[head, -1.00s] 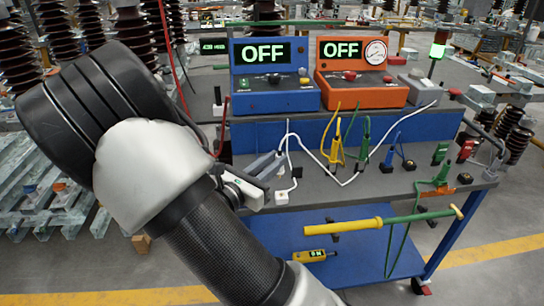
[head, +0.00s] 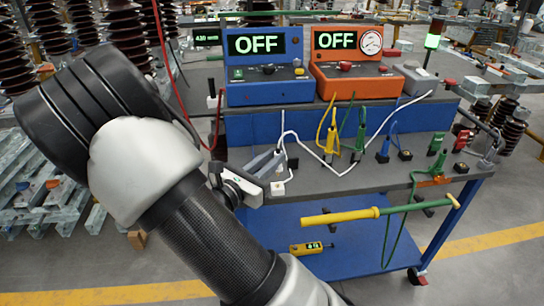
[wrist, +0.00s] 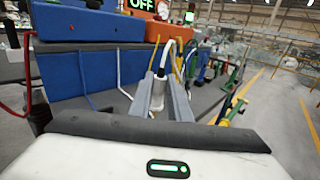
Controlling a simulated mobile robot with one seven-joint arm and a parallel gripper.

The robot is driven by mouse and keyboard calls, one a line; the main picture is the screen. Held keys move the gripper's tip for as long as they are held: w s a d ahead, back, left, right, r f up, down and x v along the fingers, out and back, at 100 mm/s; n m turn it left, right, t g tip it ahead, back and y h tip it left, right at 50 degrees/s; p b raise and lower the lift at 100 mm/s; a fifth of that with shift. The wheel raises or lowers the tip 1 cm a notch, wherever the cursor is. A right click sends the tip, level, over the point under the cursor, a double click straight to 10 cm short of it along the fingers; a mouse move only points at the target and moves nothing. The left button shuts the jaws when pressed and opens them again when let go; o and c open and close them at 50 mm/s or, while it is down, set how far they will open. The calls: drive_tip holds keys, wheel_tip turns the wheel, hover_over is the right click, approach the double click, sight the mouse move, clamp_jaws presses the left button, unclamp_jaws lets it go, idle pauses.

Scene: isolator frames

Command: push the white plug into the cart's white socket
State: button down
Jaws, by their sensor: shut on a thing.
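My gripper (head: 276,155) is over the left part of the cart's grey top (head: 330,180). Its two grey fingers are shut on the white plug (wrist: 158,78), which shows between the fingertips in the wrist view. A white cable (head: 325,162) rises from the plug and runs right across the cart top. In the head view the plug is mostly hidden by the fingers. The white socket (head: 277,188) is a small white block near the cart's front edge, just below the fingers in the picture. I cannot tell the gap between plug and socket. The socket is not clear in the wrist view.
Yellow (head: 333,140), green (head: 360,143) and blue (head: 383,150) plugs stand to the right. Blue (head: 265,92) and orange (head: 355,85) consoles reading OFF stand behind. A yellow-green pole (head: 370,213) sticks out along the cart's front. A yellow device (head: 306,248) lies on the lower shelf.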

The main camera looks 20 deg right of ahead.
sight(277, 172)
drive_tip(key=shift+f+b, duration=0.7)
drive_tip(key=shift+f, duration=0.7)
drive_tip(key=shift+f, duration=1.5)
idle(1.2)
drive_tip(key=c, duration=1.6)
unclamp_jaws()
drive_tip(key=shift+o, duration=0.2)
drive_tip(key=p+v, duration=0.2)
drive_tip(key=v, duration=1.5)
drive_tip(key=shift+a, duration=0.15)
drive_tip(key=shift+r, duration=0.1)
